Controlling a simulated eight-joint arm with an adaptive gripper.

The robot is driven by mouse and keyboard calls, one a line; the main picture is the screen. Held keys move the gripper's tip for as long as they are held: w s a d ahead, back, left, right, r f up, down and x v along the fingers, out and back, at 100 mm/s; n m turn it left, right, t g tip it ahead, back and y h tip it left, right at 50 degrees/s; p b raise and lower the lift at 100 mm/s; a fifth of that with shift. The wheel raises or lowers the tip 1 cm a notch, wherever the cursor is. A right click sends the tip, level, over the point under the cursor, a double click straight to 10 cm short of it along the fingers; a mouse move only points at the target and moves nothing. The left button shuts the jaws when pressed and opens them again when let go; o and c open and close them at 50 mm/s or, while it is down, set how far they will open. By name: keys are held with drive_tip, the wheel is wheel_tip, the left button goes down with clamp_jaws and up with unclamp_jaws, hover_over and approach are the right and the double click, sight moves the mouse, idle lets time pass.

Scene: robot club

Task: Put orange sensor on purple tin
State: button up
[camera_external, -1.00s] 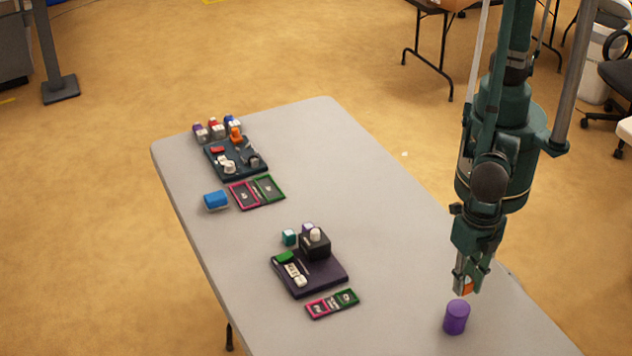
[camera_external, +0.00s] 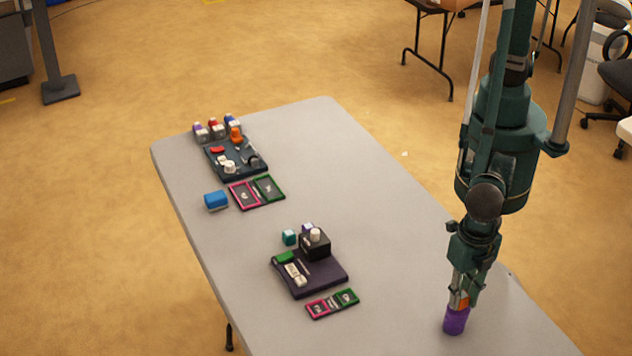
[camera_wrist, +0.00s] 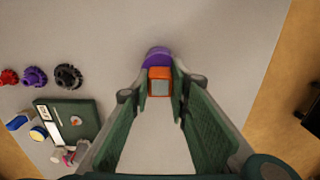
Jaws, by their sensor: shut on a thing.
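The purple tin (camera_external: 456,322) stands upright near the right front edge of the table. My gripper (camera_external: 461,300) is directly over it, pointing down, and is shut on the orange sensor (camera_external: 463,302). In the wrist view the orange sensor (camera_wrist: 159,82), with a grey face, sits between the fingertips (camera_wrist: 159,88). The purple tin (camera_wrist: 156,56) shows just behind it. The sensor is at the tin's top; whether it touches the tin cannot be told.
A dark purple board (camera_external: 312,272) with blocks and a card (camera_external: 332,303) lie left of the tin. Farther back are a dark board (camera_external: 236,160), a blue block (camera_external: 215,200) and small coloured parts. The table around the tin is clear.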

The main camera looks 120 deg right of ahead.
drive_tip(key=shift+f, duration=0.35)
drive_tip(key=shift+f, duration=0.2)
drive_tip(key=o, duration=0.8)
drive_tip(key=shift+r, duration=0.15)
drive_tip(key=shift+r, duration=6.05)
